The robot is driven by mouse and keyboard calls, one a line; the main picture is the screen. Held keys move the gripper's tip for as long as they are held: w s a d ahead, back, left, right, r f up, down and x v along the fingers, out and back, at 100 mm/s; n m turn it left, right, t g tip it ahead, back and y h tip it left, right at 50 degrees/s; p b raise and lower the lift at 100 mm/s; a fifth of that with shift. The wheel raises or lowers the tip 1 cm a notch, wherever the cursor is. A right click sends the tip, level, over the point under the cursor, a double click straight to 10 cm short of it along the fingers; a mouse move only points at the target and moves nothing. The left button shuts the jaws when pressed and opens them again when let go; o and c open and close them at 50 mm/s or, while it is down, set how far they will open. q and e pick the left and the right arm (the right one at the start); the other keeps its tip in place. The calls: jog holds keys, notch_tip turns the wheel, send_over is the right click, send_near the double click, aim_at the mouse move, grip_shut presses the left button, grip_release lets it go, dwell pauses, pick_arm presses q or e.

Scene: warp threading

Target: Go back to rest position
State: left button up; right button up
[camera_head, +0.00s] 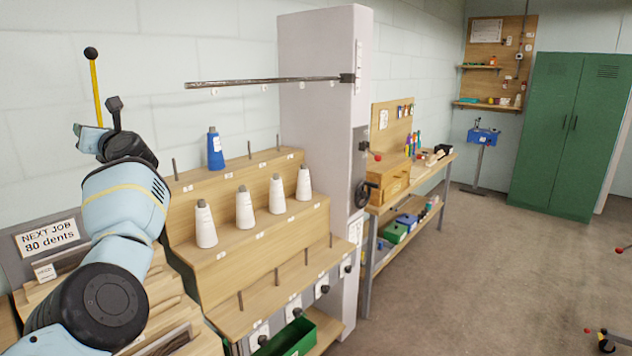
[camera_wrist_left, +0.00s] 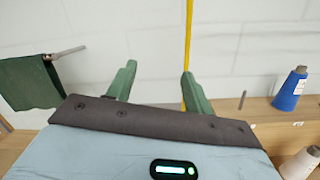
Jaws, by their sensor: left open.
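My left gripper (camera_head: 92,138) is raised at the left of the head view, in front of the pale wall and left of the spool rack. In the left wrist view its two green fingers (camera_wrist_left: 158,74) are apart with nothing between them. A yellow rod (camera_head: 96,92) with a black ball on top stands by the gripper. In the wrist view the yellow rod (camera_wrist_left: 187,45) runs down by the right finger; whether they touch I cannot tell. My right gripper is not in view.
A stepped wooden rack (camera_head: 262,235) holds a blue spool (camera_head: 215,150), several white cones (camera_head: 245,210) and bare pegs. A dark bar (camera_head: 265,81) reaches left from a white column (camera_head: 318,100). A workbench (camera_head: 425,182) and green cabinet (camera_head: 565,135) stand beyond. Floor on the right is mostly open.

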pick_arm(q)
notch_tip(320, 180, down, 12)
jog(key=s+a+m+t, duration=0.1)
jog(key=s+m+t, duration=0.1)
jog(key=m, duration=0.5)
jog(key=s+d+f+m+t+h, duration=0.1)
jog(key=s+d+f+m+h, duration=0.3)
jog(key=f+m, duration=0.55)
jog(key=s+d+f+m+t+h, duration=0.2)
jog(key=s+d+f+m+h, duration=0.25)
jog(key=f, duration=0.75)
jog(key=s+d+f+m+t+h, duration=0.1)
jog(key=s+d+f+m+h, duration=0.3)
jog(key=f+m, duration=0.55)
jog(key=s+d+f+m+g+h, duration=0.2)
jog(key=s+d+f+m, duration=0.2)
jog(key=s+f, duration=0.45)
jog(key=s+d+f+m+g+h, duration=0.1)
jog(key=s+d+f+m+g, duration=0.1)
jog(key=s+d+f+m, duration=0.6)
jog(key=s+d+f+m+g+h, duration=0.1)
jog(key=s+d+f+g, duration=0.1)
jog(key=s, duration=0.9)
jog(key=s+d+f+m+g+h, duration=0.1)
jog(key=s+d+f+g, duration=0.1)
jog(key=s, duration=1)
jog(key=shift+d+f+g, duration=0.25)
jog(key=shift+d+g, duration=0.05)
jog(key=shift+g, duration=0.1)
